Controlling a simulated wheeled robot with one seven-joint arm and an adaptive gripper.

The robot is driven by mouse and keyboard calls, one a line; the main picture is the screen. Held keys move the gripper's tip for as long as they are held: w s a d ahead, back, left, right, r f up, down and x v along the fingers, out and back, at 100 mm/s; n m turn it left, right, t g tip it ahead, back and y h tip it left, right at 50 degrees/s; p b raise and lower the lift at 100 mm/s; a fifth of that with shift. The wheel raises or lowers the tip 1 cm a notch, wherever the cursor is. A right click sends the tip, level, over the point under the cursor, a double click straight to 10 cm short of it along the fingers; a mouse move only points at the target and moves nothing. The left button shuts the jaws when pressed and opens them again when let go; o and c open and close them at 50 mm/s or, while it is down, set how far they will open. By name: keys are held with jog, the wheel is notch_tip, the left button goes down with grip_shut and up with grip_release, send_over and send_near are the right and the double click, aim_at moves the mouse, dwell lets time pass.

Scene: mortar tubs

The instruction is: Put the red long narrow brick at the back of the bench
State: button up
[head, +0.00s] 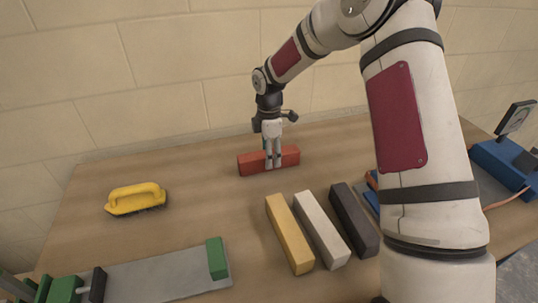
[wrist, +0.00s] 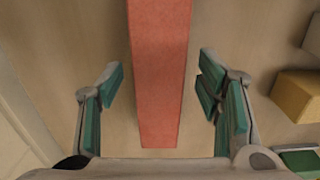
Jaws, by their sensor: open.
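The red long narrow brick (head: 252,163) lies on the bench (head: 185,182) towards its back, in front of the block wall, with its long side running roughly along the wall. My gripper (head: 273,163) is over the middle of the brick, pointing down. In the wrist view the red brick (wrist: 160,75) runs between the two open fingers (wrist: 158,98), with a gap on each side. The fingers do not touch it there. Whether the fingertips reach below the brick's top is hard to tell.
Yellow (head: 289,235), white (head: 321,230) and dark grey (head: 354,220) bricks lie side by side nearer the front. A yellow brush (head: 136,198) lies at left. A grey plate (head: 160,277) with a green block (head: 216,258) is at front left. Blue equipment (head: 503,165) stands at right.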

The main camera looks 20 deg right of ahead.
jog(key=s+r+m+h+p, duration=0.1)
jog(key=s+r, duration=0.2)
jog(key=r, duration=0.7)
jog(key=s+r+m, duration=0.2)
jog(key=s+r, duration=0.2)
jog(key=r, duration=0.5)
jog(key=s+r+m+t+p, duration=0.1)
jog(key=s+r+m+t, duration=0.1)
jog(key=s+r+m, duration=0.55)
jog(key=s+r+m+t+y+p, duration=0.1)
jog(key=s+m, duration=0.6)
jog(key=s, duration=1.8)
jog(key=shift+s+d+r+t+p, duration=0.2)
jog(key=shift+r+t+p, duration=0.4)
jog(key=shift+r+p, duration=0.25)
